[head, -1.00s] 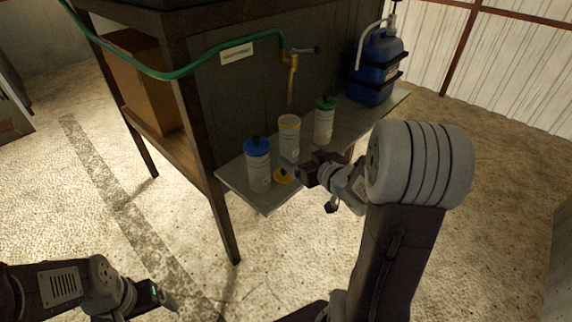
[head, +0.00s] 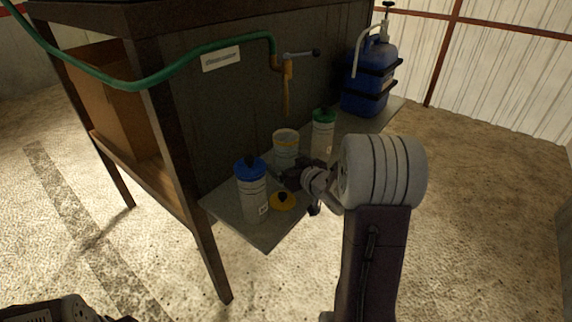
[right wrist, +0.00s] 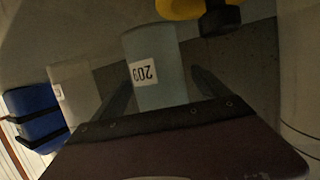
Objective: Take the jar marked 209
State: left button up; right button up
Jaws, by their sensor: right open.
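The jar marked 209 (right wrist: 158,62) is a pale, lidless jar; its label appears upside down in the right wrist view. In the head view it is the middle jar (head: 286,147) on the shelf, its lower part hidden by my right gripper (head: 284,177). In the right wrist view my right gripper (right wrist: 163,92) is open, with one finger on each side of the jar; I cannot tell whether they touch it. A yellow lid with a black knob (head: 283,202) lies on the shelf in front. Only part of my left arm shows, at the bottom left.
A blue-lidded jar (head: 252,193) stands close on the left, and a green-lidded jar (head: 323,134) on the right. A blue canister (head: 369,80) stands farther right on the shelf (head: 268,236). A valve and green hose (head: 150,77) are above.

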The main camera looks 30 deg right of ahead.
aim_at(281, 161)
jog(key=x, duration=0.3)
jog(key=shift+w+f+b, duration=0.1)
jog(key=shift+f+b, duration=0.25)
jog(key=shift+w, duration=0.25)
pick_arm(q)
jog(key=shift+f, duration=0.8)
pick_arm(e)
jog(key=shift+s+r, duration=0.1)
jog(key=shift+r, duration=0.05)
grip_shut()
pick_arm(q)
jog(key=shift+w, duration=0.1)
pick_arm(e)
jog(key=shift+d, duration=0.1)
pick_arm(q)
jog(key=shift+r, duration=0.15)
pick_arm(e)
jog(key=shift+r, duration=0.15)
